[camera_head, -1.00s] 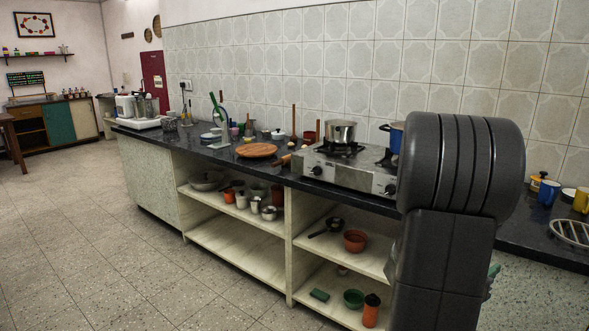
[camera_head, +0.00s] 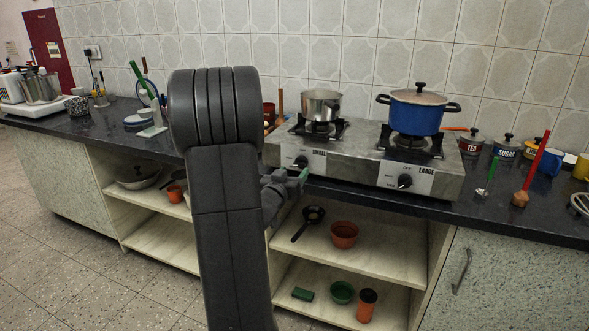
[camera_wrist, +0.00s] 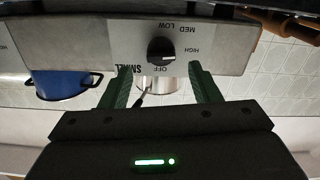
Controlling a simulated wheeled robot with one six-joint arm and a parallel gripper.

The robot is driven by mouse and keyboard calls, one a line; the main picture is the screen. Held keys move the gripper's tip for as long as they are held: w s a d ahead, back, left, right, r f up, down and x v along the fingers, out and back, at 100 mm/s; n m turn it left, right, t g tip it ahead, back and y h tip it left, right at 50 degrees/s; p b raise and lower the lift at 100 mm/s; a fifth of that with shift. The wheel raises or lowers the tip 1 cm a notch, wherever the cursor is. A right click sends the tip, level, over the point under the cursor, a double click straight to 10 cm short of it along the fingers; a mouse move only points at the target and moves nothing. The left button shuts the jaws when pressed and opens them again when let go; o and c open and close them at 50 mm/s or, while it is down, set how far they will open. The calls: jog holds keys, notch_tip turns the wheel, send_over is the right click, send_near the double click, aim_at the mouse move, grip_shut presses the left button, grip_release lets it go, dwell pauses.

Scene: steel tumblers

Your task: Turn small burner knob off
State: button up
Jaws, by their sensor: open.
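The small burner knob (camera_head: 301,162) is a black knob on the stove's front panel, under the SMALL label at the left. In the wrist view the panel appears upside down, and the knob (camera_wrist: 161,50) sits among OFF, LOW, MED and HIGH marks. A pale line on the knob appears on its right side, towards HIGH. My gripper (camera_wrist: 160,72) is open, with its green fingers apart on either side below the knob in that view and nothing between them. In the head view my gripper (camera_head: 303,176) is close to the panel, just below the knob.
A second knob (camera_head: 404,181) is at the right, by LARGE. A steel pot (camera_head: 322,104) and a blue lidded pot (camera_head: 415,113) stand on the burners. The dark counter (camera_head: 345,190) edge lies below the stove. Open shelves (camera_head: 375,258) with bowls are beneath.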

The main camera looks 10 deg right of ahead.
aim_at(299, 165)
jog(key=x, duration=0.2)
jog(key=shift+w+d, duration=0.1)
jog(key=shift+w, duration=0.25)
jog(key=shift+w+d, duration=0.45)
jog(key=shift+w, duration=0.1)
jog(key=c, duration=1)
